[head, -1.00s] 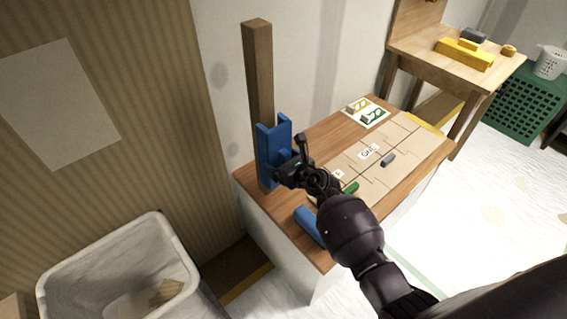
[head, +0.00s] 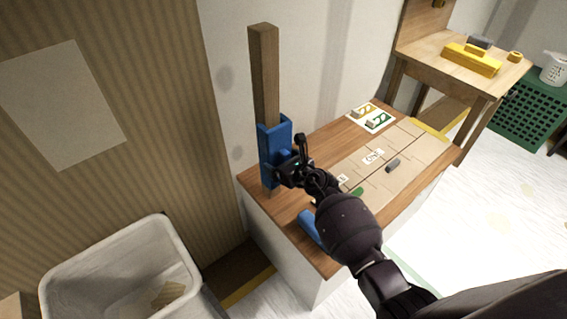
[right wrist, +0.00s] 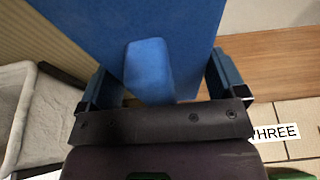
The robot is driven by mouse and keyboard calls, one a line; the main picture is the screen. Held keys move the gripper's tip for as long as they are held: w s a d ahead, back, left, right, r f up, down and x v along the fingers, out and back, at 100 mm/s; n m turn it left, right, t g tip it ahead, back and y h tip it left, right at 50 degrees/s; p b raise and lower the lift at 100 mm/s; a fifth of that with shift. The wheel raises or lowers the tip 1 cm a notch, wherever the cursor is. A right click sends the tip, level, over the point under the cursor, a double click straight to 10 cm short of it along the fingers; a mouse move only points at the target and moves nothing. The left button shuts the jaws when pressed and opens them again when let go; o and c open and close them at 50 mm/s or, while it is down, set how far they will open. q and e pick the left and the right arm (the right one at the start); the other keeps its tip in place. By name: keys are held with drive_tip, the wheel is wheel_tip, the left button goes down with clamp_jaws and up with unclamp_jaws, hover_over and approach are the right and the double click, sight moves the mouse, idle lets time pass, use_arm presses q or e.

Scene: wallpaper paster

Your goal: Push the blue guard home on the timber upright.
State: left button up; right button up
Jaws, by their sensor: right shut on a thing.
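The timber upright (head: 264,75) stands at the left end of the wooden-topped bench. The blue guard (head: 269,140) is a channel-shaped piece low on the upright, close against its front. Whether it is fully seated I cannot tell. My right gripper (head: 289,170) is at the guard's near side. In the right wrist view, the guard (right wrist: 185,25) fills the upper middle, and its blue tab (right wrist: 149,68) lies between the fingers of my right gripper (right wrist: 160,88), which is shut on the guard. The contact itself is partly hidden. My left gripper is not in view.
Another blue piece (head: 309,226) lies on the bench top (head: 318,260), partly behind my right arm. A jointed panel (head: 408,155) with labels and a small grey block (head: 393,165) lies to the right. A white bin (head: 120,270) stands at lower left.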

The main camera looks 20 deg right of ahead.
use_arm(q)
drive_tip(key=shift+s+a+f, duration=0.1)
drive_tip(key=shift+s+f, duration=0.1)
use_arm(e)
drive_tip(key=shift+w+a, duration=0.3)
drive_tip(key=shift+w, duration=0.55)
drive_tip(key=o, duration=0.6)
drive_tip(key=shift+o, duration=0.2)
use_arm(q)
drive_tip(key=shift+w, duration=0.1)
use_arm(e)
drive_tip(key=shift+f+p+v, duration=0.25)
drive_tip(key=shift+p+v, duration=0.2)
drive_tip(key=shift+v, duration=0.75)
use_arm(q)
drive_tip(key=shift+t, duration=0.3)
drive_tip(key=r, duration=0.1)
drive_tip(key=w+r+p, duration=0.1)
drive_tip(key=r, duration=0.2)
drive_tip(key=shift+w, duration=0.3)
use_arm(e)
drive_tip(key=s, duration=0.1)
drive_tip(key=s+d, duration=0.1)
drive_tip(key=s, duration=0.2)
drive_tip(key=shift+s+d+f, duration=0.1)
drive_tip(key=shift+s+d, duration=0.1)
drive_tip(key=shift+d, duration=0.1)
